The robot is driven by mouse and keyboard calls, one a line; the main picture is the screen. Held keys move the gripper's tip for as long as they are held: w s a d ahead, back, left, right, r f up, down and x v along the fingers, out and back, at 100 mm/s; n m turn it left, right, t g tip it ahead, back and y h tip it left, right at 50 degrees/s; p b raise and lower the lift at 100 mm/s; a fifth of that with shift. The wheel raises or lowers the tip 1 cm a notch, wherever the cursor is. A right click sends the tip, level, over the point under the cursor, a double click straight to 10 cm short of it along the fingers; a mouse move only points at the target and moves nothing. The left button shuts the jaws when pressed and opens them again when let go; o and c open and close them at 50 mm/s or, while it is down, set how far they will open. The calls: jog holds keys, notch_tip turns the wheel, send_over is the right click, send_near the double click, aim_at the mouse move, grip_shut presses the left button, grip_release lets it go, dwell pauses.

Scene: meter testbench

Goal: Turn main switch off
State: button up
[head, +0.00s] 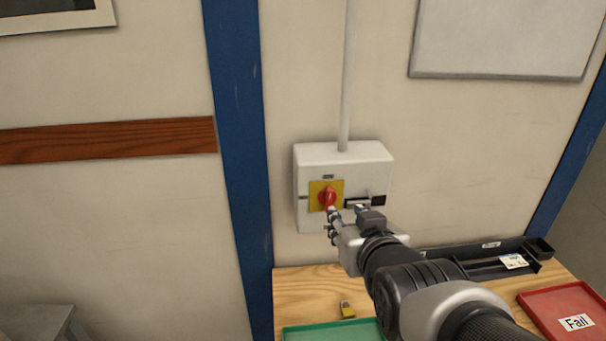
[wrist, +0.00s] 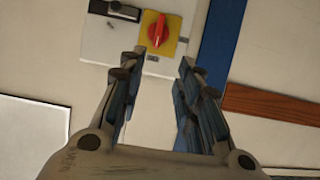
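The main switch is a red rotary handle (head: 327,197) on a yellow plate (head: 316,188), set in a white wall box (head: 343,158). In the wrist view the red handle (wrist: 157,30) stands close to upright in the picture, just beyond the fingertips. My gripper (head: 335,216) is in front of the box, just below and right of the handle in the head view. In the wrist view my gripper (wrist: 164,62) has its two fingers apart with nothing between them. I cannot tell whether a finger touches the handle.
A wooden bench (head: 300,283) below holds a padlock (head: 347,309), a green tray (head: 330,331), a red "Fail" tray (head: 560,300) and a black holder (head: 475,262). A conduit (head: 347,80) rises from the box. A blue post (head: 236,150) stands left.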

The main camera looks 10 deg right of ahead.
aim_at(330, 198)
jog(key=p+x, duration=0.3)
jog(key=x, duration=0.5)
jog(key=p+x, duration=0.4)
jog(key=x, duration=0.5)
jog(key=shift+d, duration=0.2)
jog(key=shift+r, duration=0.1)
jog(key=shift+s, duration=0.1)
grip_shut()
